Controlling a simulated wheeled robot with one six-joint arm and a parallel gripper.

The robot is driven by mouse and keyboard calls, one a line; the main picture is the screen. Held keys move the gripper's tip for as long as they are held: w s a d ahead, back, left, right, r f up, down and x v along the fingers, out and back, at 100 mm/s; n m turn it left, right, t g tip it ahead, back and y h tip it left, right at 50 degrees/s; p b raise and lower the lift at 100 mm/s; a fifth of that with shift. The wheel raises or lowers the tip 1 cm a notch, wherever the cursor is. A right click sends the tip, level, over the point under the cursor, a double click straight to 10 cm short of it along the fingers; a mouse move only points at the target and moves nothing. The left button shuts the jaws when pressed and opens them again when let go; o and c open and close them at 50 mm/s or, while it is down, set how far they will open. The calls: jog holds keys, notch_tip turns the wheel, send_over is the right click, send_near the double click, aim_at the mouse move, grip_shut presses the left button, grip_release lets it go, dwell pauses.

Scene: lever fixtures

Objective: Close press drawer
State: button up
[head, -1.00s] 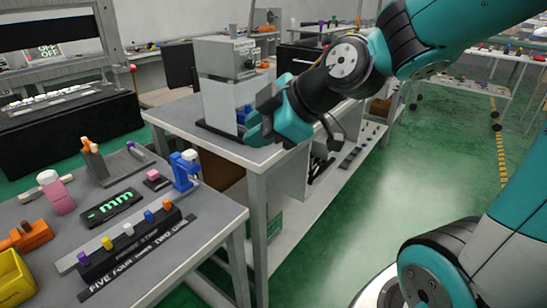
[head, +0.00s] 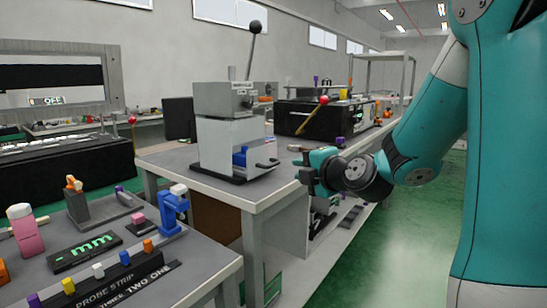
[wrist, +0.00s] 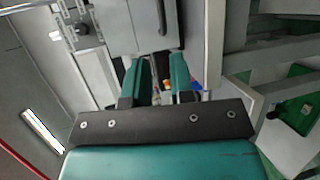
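The press (head: 222,143) is a grey box-like machine with an upright lever topped by a black ball (head: 255,27). It stands on a dark base plate at the corner of the grey bench. A blue part (head: 240,156) shows low in its side, and a small dark handle (head: 267,163) sticks out near the base. I cannot tell how far the drawer is open. My gripper (head: 304,164) is right of the press, apart from it. In the wrist view its two teal fingers (wrist: 157,78) are parted, with nothing gripped between them; a grey box with a dark handle shows beyond them.
The near table holds a probe strip (head: 110,276) with coloured knobs, a green-lit display (head: 84,252) and a blue fixture (head: 173,208). Behind my gripper, a black box with a red-ball lever (head: 323,100) stands on the bench. Green floor is clear to the right.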

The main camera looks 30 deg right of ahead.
aim_at(275, 165)
jog(key=w+f+p, duration=0.1)
jog(key=w+p, duration=0.2)
jog(key=w, duration=0.1)
jog(key=w+f+p, duration=0.1)
jog(key=w+p, duration=0.3)
jog(key=w+f+p, duration=0.1)
jog(key=w+p, duration=0.2)
jog(key=w, duration=0.2)
jog(key=shift+d+p, duration=0.3)
jog(key=shift+d, duration=0.1)
grip_shut()
